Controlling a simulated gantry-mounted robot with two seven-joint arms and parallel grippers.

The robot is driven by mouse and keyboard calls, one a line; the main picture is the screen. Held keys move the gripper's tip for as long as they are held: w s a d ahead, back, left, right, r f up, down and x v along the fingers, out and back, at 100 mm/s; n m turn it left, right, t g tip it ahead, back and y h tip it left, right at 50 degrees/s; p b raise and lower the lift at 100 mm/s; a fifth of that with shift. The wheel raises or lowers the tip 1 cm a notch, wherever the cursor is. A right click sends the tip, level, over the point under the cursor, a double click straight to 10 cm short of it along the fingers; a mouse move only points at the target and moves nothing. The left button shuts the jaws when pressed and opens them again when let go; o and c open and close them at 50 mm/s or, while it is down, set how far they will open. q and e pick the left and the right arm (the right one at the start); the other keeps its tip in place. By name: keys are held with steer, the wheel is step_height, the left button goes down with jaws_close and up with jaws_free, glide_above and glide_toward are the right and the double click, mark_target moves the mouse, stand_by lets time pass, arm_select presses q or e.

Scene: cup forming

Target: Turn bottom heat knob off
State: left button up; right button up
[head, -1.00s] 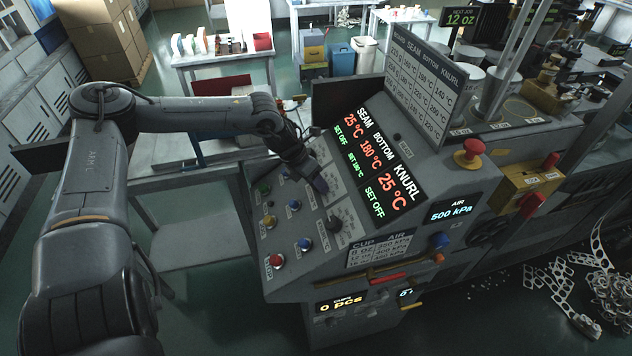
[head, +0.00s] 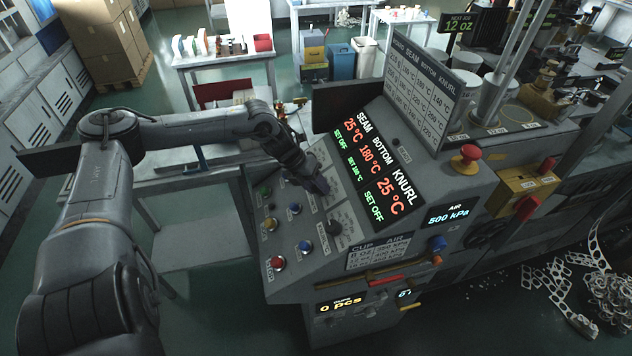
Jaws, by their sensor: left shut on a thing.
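My left gripper (head: 318,186) reaches down onto the sloped control panel (head: 310,262). It is shut on the bottom heat knob, which the fingers hide. A dark knurl knob (head: 333,227) shows just in front of it, free of the gripper. I cannot make out the seam knob behind the gripper. The display (head: 374,168) reads SEAM 25 °C with SET OFF, BOTTOM 180 °C with a green set value of 180 °C, and KNURL 25 °C with SET OFF. My right gripper is not in view.
Coloured buttons sit left of the knobs, including a red one (head: 278,263) and a blue one (head: 305,246). A red mushroom button (head: 465,157) stands right of the display. A grey chart board (head: 422,85) rises behind it.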

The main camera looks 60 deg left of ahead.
arm_select(q)
steer(key=n+p, duration=0.5)
steer(key=p, duration=0.1)
steer(key=n+t+p, duration=0.1)
steer(key=n+p, duration=0.3)
steer(key=p, duration=0.2)
steer(key=shift+r+n+h+p, duration=0.2)
steer(key=shift+n+h+p, duration=0.1)
steer(key=shift+n+h, duration=0.1)
steer(key=shift+f+n+t+p, duration=0.1)
steer(key=shift+n+t+p, duration=0.3)
steer(key=shift+n+p, duration=0.45)
steer(key=shift+f+n+p, duration=0.1)
steer(key=shift+n+p, duration=0.3)
steer(key=shift+n, duration=0.05)
steer(key=o, duration=1.1)
steer(key=shift+c, duration=0.2)
